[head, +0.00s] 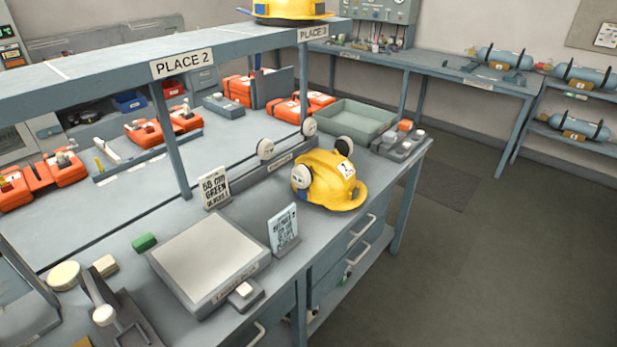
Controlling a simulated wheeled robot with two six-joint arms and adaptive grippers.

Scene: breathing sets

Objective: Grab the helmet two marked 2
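A yellow helmet (332,180) with light round ear cups lies on the grey bench, near its right front edge. It carries a small white label whose mark I cannot read for sure. A second yellow helmet (289,8) sits on the raised shelf near the PLACE 3 sign, cut off by the top edge of the view. No number shows on its visible part. Neither of my grippers is in the head view.
The raised shelf (105,72) with PLACE 2 (182,64) and PLACE 3 (312,33) signs runs over the bench. A flat scale-like plate (208,258), upright cards (284,228) and a green tray (355,121) stand on the bench.

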